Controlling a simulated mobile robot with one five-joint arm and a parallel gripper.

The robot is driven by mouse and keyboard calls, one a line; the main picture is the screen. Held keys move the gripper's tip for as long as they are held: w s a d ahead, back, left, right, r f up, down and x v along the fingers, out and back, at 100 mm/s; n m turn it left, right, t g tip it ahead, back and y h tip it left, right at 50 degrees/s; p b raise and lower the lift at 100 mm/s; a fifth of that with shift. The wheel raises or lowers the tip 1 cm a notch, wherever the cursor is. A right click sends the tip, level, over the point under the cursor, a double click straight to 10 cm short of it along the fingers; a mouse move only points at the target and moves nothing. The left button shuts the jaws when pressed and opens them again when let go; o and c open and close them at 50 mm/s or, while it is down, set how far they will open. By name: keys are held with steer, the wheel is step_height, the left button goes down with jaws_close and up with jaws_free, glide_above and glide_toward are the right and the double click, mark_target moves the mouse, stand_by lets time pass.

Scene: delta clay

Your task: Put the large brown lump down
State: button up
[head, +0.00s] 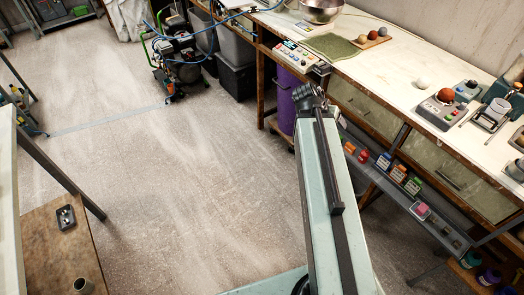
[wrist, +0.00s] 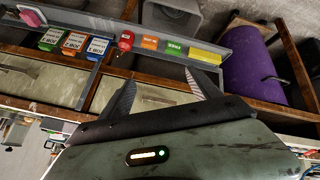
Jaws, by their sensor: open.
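My gripper (head: 310,97) is in front of the long workbench, beside its front edge in the head view. In the wrist view its two fingers (wrist: 160,82) are spread apart with nothing between them. A reddish-brown round lump (head: 445,95) sits on a grey bench device (head: 437,113) at the right of the bench, well apart from my gripper. A smaller brown lump (head: 372,36) sits on a wooden board (head: 371,43) at the back of the bench. I cannot tell for sure which one is the large brown lump.
The white workbench top (head: 385,65) has a green cloth (head: 331,46), a metal bowl (head: 321,9) and a pale ball (head: 419,84). A shelf of small coloured boxes (head: 399,172) is below. A purple roll (wrist: 253,80) stands under the bench. The floor (head: 170,190) at left is open.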

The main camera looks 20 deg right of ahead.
steer(key=s+a+f+n+g+y, duration=0.1)
steer(key=a+f+n+y, duration=0.3)
steer(key=a, duration=1.1)
steer(key=s+a+f+n+g+y, duration=0.1)
steer(key=a+n+y, duration=0.3)
steer(key=a, duration=1.1)
step_height(320, 180, up, 7)
steer(key=n+p, duration=0.1)
steer(key=p, duration=0.6)
steer(key=shift+d+h, duration=0.3)
steer(key=shift+r, duration=0.1)
jaws_close()
